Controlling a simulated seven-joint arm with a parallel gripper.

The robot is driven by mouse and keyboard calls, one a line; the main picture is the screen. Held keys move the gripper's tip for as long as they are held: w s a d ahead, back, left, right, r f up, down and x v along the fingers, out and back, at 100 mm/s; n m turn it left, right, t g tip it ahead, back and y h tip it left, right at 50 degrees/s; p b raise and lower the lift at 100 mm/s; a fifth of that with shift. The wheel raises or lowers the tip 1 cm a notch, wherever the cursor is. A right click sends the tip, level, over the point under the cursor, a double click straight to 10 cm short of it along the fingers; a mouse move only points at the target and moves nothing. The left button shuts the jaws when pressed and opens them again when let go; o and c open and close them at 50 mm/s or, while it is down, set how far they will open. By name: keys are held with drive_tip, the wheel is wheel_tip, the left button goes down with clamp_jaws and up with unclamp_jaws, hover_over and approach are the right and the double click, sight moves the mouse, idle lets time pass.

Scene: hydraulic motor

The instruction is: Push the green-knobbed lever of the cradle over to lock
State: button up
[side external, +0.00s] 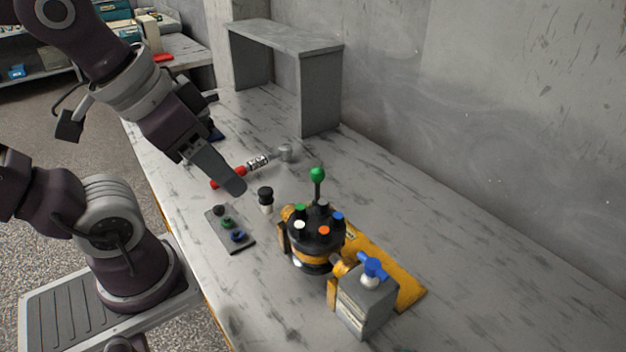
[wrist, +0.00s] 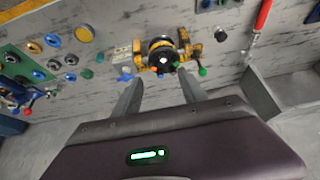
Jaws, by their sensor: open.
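The green-knobbed lever (side external: 317,178) stands nearly upright on the far side of the yellow cradle (side external: 385,268) in the side view. The black motor (side external: 315,250), topped with several coloured plugs, sits in the cradle. In the wrist view the green knob (wrist: 203,71) shows just right of the motor (wrist: 162,52), beyond the right fingertip. My gripper (side external: 235,188) is above the table, up and to the left of the lever, apart from it. Its two fingers (wrist: 160,88) are spread and empty.
A grey block with a blue handle (side external: 368,290) stands at the cradle's near end. A dark plate with small parts (side external: 230,228), a black-capped piece (side external: 265,198) and a red-handled hammer (side external: 250,168) lie left. A grey shelf (side external: 290,60) stands behind. The table at right is clear.

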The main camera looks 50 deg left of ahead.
drive_tip(key=w+a+r+g, duration=0.1)
drive_tip(key=w+a+r, duration=0.1)
drive_tip(key=w, duration=0.5)
drive_tip(key=g, duration=0.5)
hover_over(317, 168)
wheel_tip(317, 168, down, 16)
drive_tip(key=shift+f, duration=4.45)
drive_tip(key=c, duration=0.9)
drive_tip(key=shift+o, duration=0.2)
